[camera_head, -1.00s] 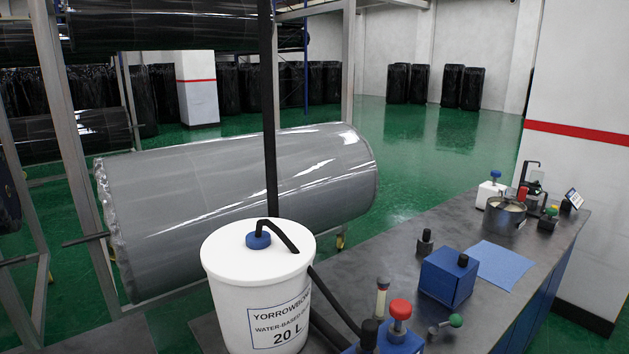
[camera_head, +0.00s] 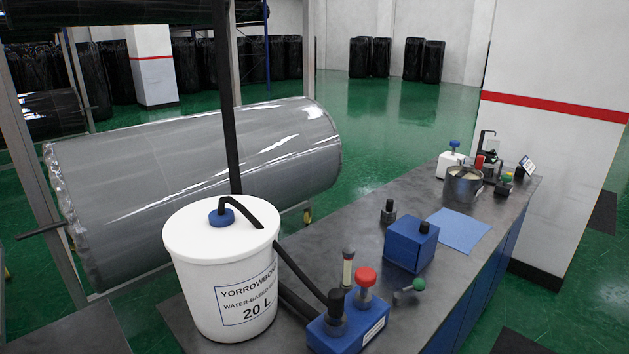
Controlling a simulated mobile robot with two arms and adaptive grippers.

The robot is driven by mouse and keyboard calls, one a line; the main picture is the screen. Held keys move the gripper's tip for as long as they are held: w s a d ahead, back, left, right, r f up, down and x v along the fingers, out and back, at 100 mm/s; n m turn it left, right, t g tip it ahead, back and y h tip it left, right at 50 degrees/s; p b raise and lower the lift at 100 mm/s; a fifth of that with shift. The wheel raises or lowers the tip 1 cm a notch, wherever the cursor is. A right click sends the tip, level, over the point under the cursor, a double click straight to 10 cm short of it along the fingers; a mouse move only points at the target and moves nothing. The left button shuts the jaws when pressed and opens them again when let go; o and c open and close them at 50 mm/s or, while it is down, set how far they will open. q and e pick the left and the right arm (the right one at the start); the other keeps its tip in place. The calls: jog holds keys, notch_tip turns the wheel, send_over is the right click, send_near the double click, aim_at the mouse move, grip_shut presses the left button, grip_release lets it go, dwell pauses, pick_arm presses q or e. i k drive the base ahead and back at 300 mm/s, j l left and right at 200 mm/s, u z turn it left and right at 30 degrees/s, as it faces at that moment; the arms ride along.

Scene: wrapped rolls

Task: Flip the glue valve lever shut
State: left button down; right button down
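A white 20 L bucket (camera_head: 205,262) with a blue-collared black hose on its lid stands at the near end of the bench. The hose runs down to a blue valve block (camera_head: 348,330). The block carries a black fitting (camera_head: 336,305) and a red knob (camera_head: 366,277). Behind it an upright pale stick with a grey ball end (camera_head: 348,266) shows. Beside the block is a short metal lever with a green ball (camera_head: 418,285). I cannot tell which of these is the glue valve lever, or its position. Neither gripper is in view.
The grey bench (camera_head: 330,245) also holds a blue box (camera_head: 411,246), a small black-topped fitting (camera_head: 387,212), a blue sheet (camera_head: 459,230) and a metal pot (camera_head: 463,188). A large grey wrapped roll (camera_head: 200,175) lies behind. A white pillar (camera_head: 550,150) stands at right.

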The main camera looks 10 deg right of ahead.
aim_at(419, 284)
jog(key=l+z, duration=0.25)
jog(key=l, duration=1.3)
jog(key=i, duration=0.05)
